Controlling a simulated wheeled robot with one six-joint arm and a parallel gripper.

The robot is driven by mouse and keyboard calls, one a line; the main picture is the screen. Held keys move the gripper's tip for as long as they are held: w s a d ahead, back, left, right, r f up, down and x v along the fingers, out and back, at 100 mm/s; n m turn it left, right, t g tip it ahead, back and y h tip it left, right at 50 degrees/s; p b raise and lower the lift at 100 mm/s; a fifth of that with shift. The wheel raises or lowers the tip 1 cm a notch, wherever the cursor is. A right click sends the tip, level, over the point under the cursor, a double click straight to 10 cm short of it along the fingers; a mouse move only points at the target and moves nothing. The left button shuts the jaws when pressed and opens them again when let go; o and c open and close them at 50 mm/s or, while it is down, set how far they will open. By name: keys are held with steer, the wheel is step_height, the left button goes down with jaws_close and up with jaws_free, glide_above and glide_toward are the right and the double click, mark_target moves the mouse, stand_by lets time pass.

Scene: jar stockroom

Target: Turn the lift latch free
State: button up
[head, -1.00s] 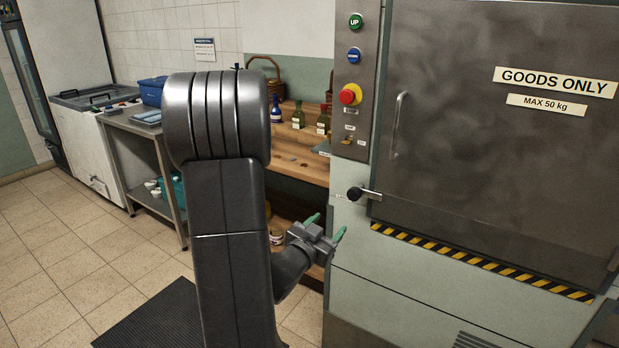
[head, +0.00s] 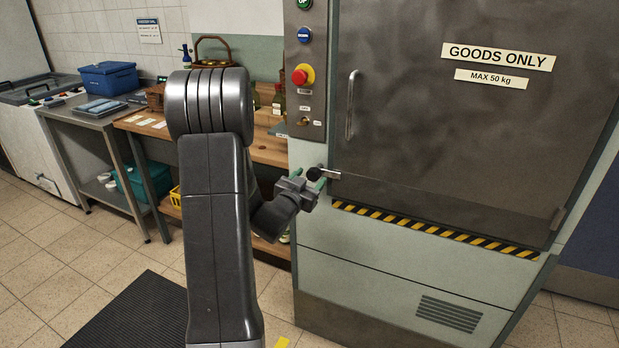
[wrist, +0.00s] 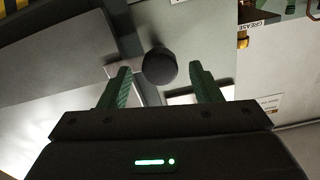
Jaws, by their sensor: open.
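The lift latch is a short metal lever with a round black knob (head: 313,173), at the lower left corner of the grey lift door (head: 440,130). The lever lies about level, running from the knob right to the door edge. My gripper (head: 309,179) is open, its green fingertips at the knob. In the wrist view the dark knob (wrist: 160,66) shows between the two fingertips, at or just past their ends. I cannot tell whether a finger touches it. The jaws hold nothing. My arm hides part of the bench behind.
A control panel with a red stop button (head: 303,74) is above the latch. A vertical door handle (head: 351,105) is up and right. A wooden bench (head: 268,148) with bottles stands left of the lift. The tiled floor left is clear apart from a black mat (head: 135,315).

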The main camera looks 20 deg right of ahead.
steer(key=shift+w+d, duration=0.15)
steer(key=shift+d, duration=0.05)
jaws_close()
